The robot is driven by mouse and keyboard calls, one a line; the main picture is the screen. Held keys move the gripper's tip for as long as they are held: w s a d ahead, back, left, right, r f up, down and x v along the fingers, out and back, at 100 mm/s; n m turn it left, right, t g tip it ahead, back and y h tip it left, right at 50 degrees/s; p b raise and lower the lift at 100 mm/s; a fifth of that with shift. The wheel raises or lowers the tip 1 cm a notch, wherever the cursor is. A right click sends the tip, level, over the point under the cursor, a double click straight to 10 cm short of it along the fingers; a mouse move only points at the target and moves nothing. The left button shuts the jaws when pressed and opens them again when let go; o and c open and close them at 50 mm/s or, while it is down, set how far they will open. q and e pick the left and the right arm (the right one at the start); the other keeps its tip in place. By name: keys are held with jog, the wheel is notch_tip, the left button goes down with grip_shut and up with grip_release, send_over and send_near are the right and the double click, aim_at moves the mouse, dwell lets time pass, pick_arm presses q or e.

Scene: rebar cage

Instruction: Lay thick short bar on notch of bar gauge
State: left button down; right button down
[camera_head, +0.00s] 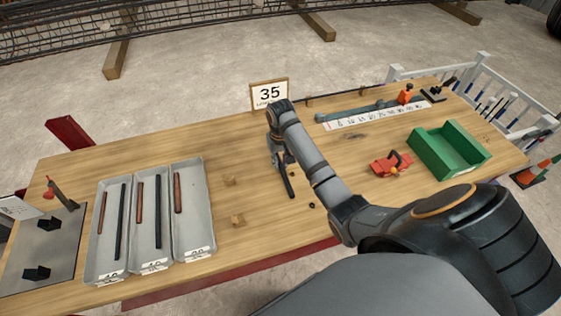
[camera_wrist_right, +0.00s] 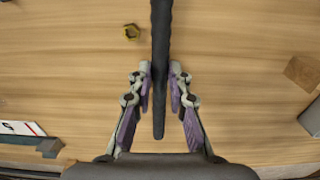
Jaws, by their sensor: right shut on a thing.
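A dark short bar (camera_head: 290,186) is in my right gripper (camera_head: 281,164), over the middle of the table. In the right wrist view the dark bar (camera_wrist_right: 161,35) runs lengthwise between the two fingers of the right gripper (camera_wrist_right: 160,70), which are shut on it. Its near end shows below the fingertips and its other end leaves the top of the picture. The bar gauge appears to be the long grey piece with a white numbered strip (camera_head: 376,117) at the back right, apart from the bar. Its notches are too small to make out. My left gripper is out of view.
A sign reading 35 (camera_head: 270,94) stands at the back edge. Grey trays (camera_head: 104,262) with red and dark bars lie left. A green bin (camera_head: 437,163) and red tool (camera_head: 391,164) are right.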

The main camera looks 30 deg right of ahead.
aim_at(280, 164)
jog(key=c, duration=1.6)
grip_release()
jog(key=shift+f, duration=0.1)
jog(key=shift+c, duration=0.2)
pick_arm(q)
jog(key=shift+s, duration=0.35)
pick_arm(e)
jog(key=o, duration=0.4)
notch_tip(280, 164, up, 6)
jog(key=shift+r, duration=0.2)
pick_arm(q)
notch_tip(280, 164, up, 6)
jog(key=p, duration=0.5)
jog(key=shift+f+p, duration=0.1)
jog(key=shift+p, duration=0.25)
pick_arm(e)
notch_tip(280, 164, up, 6)
jog(key=shift+s, duration=0.1)
